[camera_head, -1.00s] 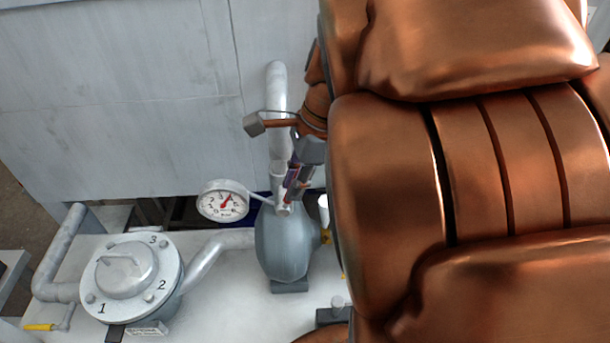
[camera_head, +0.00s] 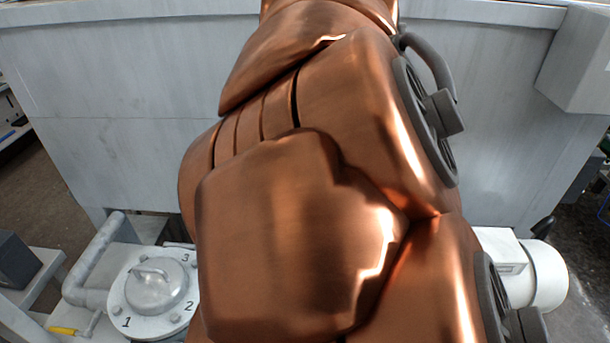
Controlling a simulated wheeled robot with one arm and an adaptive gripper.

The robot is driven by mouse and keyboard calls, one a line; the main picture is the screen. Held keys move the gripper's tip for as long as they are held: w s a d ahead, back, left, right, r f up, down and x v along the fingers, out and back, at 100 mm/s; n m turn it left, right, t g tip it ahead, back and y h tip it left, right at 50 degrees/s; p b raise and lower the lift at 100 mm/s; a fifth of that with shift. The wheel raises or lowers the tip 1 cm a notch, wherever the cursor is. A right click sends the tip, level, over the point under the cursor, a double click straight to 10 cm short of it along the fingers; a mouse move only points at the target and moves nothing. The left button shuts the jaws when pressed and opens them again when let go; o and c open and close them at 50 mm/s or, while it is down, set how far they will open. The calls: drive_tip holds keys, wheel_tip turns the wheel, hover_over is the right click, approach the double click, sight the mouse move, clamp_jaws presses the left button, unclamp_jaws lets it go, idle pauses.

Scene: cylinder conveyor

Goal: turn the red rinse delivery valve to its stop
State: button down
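The red rinse delivery valve is not visible in the current head view. My own copper-coloured arm fills the middle of the picture and covers the area behind it. My gripper is not in view, so I cannot see whether it touches anything.
A round flanged housing (camera_head: 155,287) marked 1, 2 and 3 stands at the lower left, beside a grey pipe (camera_head: 95,255). A yellow-handled lever (camera_head: 62,330) is below it. A white cylindrical unit (camera_head: 545,275) is at the lower right. A grey tank wall (camera_head: 100,120) spans the back.

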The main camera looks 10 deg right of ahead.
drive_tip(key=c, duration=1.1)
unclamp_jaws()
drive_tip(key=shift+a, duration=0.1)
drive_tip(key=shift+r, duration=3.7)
